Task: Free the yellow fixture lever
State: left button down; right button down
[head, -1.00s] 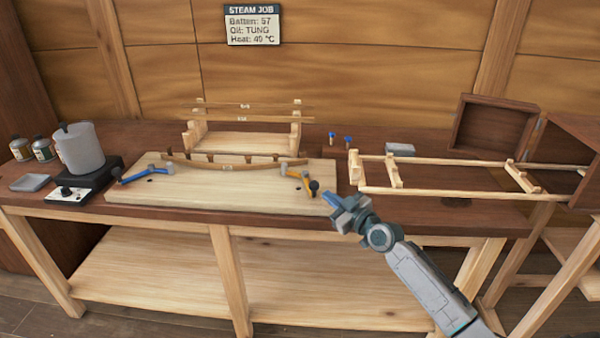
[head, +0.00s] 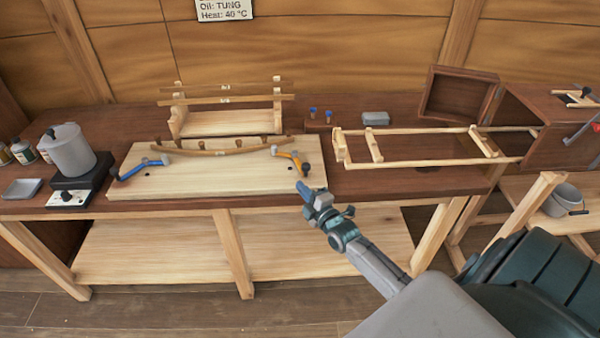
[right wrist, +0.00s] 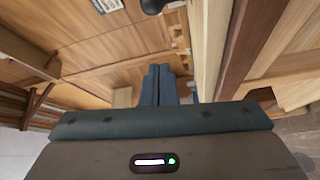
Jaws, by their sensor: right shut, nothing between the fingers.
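The yellow fixture lever (head: 289,155) is at the right end of the pale board (head: 220,183), with a grey head by the curved batten (head: 215,152) and a black knob at its front end. My right gripper (head: 303,186) is shut and empty, just in front of the board's right front edge and below the knob in the picture; contact with the knob is not visible. In the right wrist view its blue fingers (right wrist: 160,85) lie together, and a black knob (right wrist: 152,6) shows at the top edge. My left gripper is not in view.
A blue lever (head: 140,168) sits at the board's left end. A pot on a burner (head: 70,150) stands at far left. A wooden rack (head: 226,124) is behind the board. A ladder-like frame (head: 430,161) runs right into a dark box (head: 540,130).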

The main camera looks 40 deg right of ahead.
aim_at(301, 173)
jog(key=w+b, duration=0.3)
jog(key=w, duration=0.3)
jog(key=shift+w+a+f, duration=0.1)
jog(key=shift+w+a, duration=0.05)
jog(key=shift+w, duration=0.05)
jog(key=shift+w+b, duration=0.6)
jog(key=shift+b, duration=0.3)
jog(key=d+p, duration=0.1)
jog(key=d, duration=0.1)
jog(key=s+d+p, duration=0.1)
jog(key=shift+s+d, duration=0.15)
jog(key=shift+d, duration=0.35)
